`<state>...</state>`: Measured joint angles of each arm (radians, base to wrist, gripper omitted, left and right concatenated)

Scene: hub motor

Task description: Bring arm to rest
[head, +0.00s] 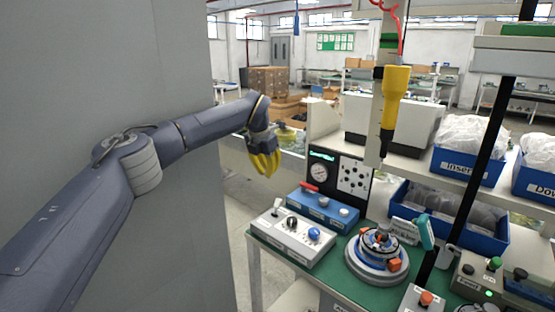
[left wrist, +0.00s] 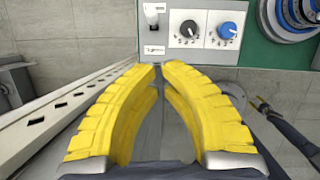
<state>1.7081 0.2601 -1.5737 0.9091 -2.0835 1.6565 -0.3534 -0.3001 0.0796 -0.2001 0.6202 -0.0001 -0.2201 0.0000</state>
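My left gripper (head: 264,168) hangs with its yellow fingers pointing down, left of the green workbench and clear of it. In the left wrist view its two fingers (left wrist: 158,70) come together at the tips, with nothing held between them and grey floor showing behind. My left arm (head: 75,230) reaches in from the lower left. The hub motor (head: 378,255), a round part in blue, orange and white, sits on a grey round base on the bench.
A white control box (head: 290,238) with knobs, also in the left wrist view (left wrist: 190,28), stands at the bench's near left corner. Behind it are a blue box (head: 323,208) and a gauge panel (head: 338,175). A yellow screwdriver (head: 396,85) hangs above. Blue bins (head: 465,165) stand right.

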